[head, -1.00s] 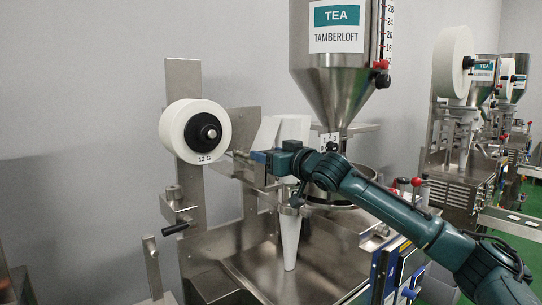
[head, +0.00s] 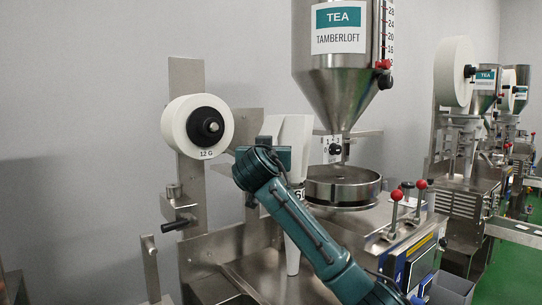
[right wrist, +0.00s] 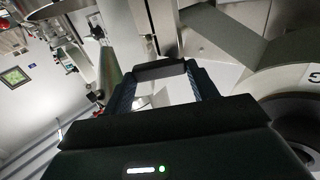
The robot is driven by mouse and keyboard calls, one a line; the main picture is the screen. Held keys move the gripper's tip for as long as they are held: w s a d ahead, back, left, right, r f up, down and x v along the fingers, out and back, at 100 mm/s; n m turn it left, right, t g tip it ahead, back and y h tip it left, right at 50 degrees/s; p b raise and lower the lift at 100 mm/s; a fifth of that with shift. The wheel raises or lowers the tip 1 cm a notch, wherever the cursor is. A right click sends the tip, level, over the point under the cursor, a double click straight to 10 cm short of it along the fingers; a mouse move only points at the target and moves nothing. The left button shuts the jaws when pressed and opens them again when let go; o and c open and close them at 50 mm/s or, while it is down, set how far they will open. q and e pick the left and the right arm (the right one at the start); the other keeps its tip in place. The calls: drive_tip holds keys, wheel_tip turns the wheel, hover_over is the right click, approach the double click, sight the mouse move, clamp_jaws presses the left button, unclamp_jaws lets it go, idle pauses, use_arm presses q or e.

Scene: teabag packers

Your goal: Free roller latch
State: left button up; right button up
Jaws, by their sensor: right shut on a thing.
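My right arm reaches in from the lower right in the head view, its wrist in front of the rollers below the paper reel (head: 190,128). My right gripper (right wrist: 164,82) shows in the right wrist view with its two dark fingers on either side of a short dark bar (right wrist: 160,69). It is shut on this bar, which looks like the roller latch. In the head view, my wrist hides the fingertips and the latch. The white forming tube (head: 292,255) hangs behind my arm. My left gripper is not in view.
The steel tea hopper (head: 343,90) stands above a round pan (head: 343,188) right of my wrist. Red-knobbed levers (head: 397,196) stand at the right. A black-handled clamp (head: 178,224) is below the reel. Similar machines stand farther right.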

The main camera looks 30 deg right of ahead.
drive_tip(key=m+g+h, duration=0.2)
drive_tip(key=a+m+g+h, duration=0.1)
drive_tip(key=m+g, duration=0.1)
drive_tip(key=g, duration=0.1)
drive_tip(key=m+g+h, duration=0.2)
drive_tip(key=shift+w+a+g+h+p, duration=0.25)
drive_tip(key=shift+a+g+h+p, duration=0.05)
drive_tip(key=shift+g+p, duration=0.1)
drive_tip(key=o, duration=1)
drive_tip(key=shift+a, duration=0.1)
